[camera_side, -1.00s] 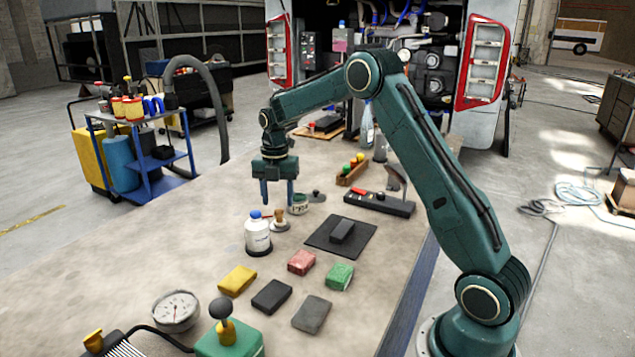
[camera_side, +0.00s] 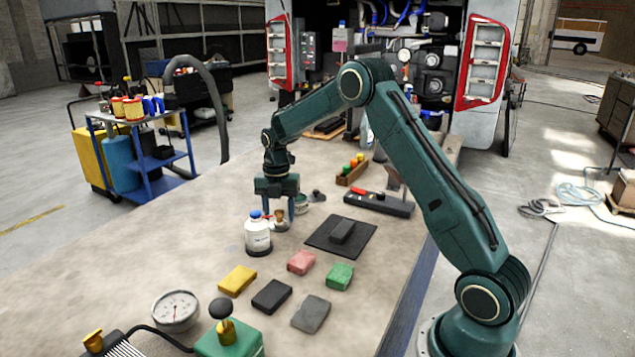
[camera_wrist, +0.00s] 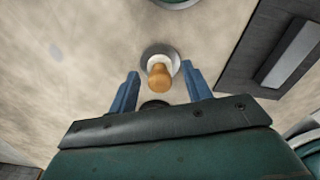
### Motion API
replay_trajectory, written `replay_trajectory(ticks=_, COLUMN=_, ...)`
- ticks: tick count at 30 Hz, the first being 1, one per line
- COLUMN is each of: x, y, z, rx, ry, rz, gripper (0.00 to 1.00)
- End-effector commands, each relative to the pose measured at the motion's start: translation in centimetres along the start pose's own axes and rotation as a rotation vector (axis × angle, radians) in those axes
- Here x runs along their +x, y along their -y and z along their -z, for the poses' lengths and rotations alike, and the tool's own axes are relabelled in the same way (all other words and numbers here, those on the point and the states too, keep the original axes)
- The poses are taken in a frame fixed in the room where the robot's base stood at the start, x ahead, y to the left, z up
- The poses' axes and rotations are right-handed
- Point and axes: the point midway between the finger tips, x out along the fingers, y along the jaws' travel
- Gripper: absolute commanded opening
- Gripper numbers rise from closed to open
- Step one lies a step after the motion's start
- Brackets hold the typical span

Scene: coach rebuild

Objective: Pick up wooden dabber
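The wooden dabber (camera_side: 281,217) stands upright on a small pale round base (camera_side: 281,227) on the table, just right of the white bottle. In the wrist view the dabber (camera_wrist: 159,77) shows as a tan knob between and slightly beyond the two blue fingertips. My gripper (camera_side: 279,218) points straight down, with its fingers on either side of the dabber. The fingers (camera_wrist: 160,82) are spread, with a visible gap to the dabber on each side. Nothing is held.
The white bottle with a blue cap (camera_side: 257,234) stands close left of my gripper. A dark mat (camera_side: 322,248) with a dark block lies right. Several coloured blocks lie in front.

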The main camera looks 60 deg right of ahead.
Motion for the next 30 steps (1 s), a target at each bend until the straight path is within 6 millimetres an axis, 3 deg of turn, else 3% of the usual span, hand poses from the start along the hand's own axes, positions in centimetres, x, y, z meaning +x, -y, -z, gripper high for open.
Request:
replay_trajectory(ticks=1, x=0.0, y=0.0, z=0.0, rx=0.0, ry=0.0, rz=0.0, gripper=0.41)
replay_trajectory(ticks=7, x=0.0, y=0.0, z=0.0, rx=0.0, ry=0.0, rz=0.0, gripper=0.02)
replay_trajectory(ticks=20, x=-0.5, y=0.0, z=0.0, rx=0.0, ry=0.0, rz=-0.001, gripper=0.01)
replay_trajectory(ticks=30, x=-4.2, y=-0.1, z=-0.1, rx=0.0, ry=0.003, rz=-0.003, gripper=0.01)
